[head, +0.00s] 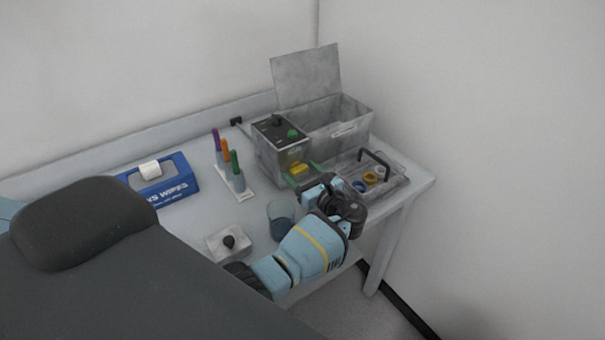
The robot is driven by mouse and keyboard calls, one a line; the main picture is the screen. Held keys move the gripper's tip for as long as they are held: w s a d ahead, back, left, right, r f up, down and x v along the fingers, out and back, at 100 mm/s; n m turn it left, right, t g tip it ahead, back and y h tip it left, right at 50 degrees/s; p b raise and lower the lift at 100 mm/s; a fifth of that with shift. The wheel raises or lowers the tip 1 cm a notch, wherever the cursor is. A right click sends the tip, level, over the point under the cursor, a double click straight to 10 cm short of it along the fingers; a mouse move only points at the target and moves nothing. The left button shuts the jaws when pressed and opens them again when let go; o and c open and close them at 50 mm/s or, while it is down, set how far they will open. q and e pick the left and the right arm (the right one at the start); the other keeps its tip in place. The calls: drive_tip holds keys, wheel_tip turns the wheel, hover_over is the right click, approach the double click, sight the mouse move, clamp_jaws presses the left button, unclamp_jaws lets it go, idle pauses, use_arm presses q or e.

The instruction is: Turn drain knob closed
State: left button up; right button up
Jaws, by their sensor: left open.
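A grey metal bath (349,128) with its lid raised stands at the back right of the table. Its control box (262,150) has a dark knob and a green button on top. A small yellow knob, which looks like the drain knob (299,168), sits low on the front of the box. My left gripper (303,175) is open, with its green fingertips on either side of the yellow knob. I cannot tell whether they touch it. The knob's exact angle is too small to read. My right gripper is not in view.
A beaker (281,222) stands close left of my left wrist. A basket (398,185) with a dark handle and coloured rings is to the right. A rack (236,191) of coloured tubes, a blue wipes box (178,184) and a white block (226,246) with a black knob are left.

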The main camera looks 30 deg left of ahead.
use_arm(q)
drive_tip(key=c, duration=1)
drive_tip(key=m, duration=0.3)
drive_tip(key=shift+r+p, duration=0.1)
drive_tip(key=shift+p, duration=0.3)
drive_tip(key=m, duration=1)
drive_tip(key=shift+m, duration=2.4)
